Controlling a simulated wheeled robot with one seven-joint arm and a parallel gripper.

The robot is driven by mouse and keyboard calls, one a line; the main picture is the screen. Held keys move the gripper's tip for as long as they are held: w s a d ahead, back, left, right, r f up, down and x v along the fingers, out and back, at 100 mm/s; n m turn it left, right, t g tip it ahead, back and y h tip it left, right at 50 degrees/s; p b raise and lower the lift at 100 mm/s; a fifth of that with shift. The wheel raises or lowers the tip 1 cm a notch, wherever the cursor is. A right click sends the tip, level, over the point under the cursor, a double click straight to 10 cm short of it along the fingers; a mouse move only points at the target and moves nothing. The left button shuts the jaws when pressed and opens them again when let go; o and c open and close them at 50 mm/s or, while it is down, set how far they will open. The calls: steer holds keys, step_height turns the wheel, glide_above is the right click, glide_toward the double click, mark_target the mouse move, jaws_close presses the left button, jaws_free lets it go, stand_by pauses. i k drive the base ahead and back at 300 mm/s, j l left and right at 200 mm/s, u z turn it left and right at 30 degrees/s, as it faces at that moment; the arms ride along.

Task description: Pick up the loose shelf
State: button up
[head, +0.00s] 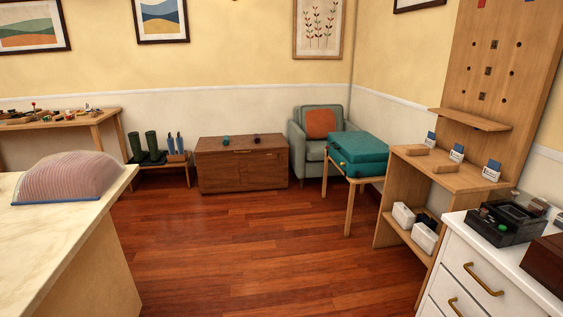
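My gripper is not in view.
A white drawer cabinet (490,262) with dark items stands at the near right. A pale counter (75,215) with a striped dome is at the left. A teal case (358,152) rests on a stand. The wooden floor (260,250) between is clear.

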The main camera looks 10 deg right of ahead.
mark_target(487, 125)
steer(key=i+z, duration=0.1)
steer(key=i, duration=0.5)
steer(key=i+j, duration=0.1)
steer(key=i, duration=0.5)
steer(key=i+j+z, duration=0.15)
steer(key=i, duration=0.4)
steer(key=i+j+z, duration=0.15)
steer(key=i+z, duration=0.3)
steer(key=i+j+z, duration=0.3)
steer(key=z, duration=0.15)
steer(key=i+j+z, duration=0.7)
steer(key=j+z, duration=0.2)
steer(key=i+j+z, duration=0.2)
steer(key=j, duration=0.3)
steer(key=j+z, duration=0.2)
steer(key=j, duration=0.25)
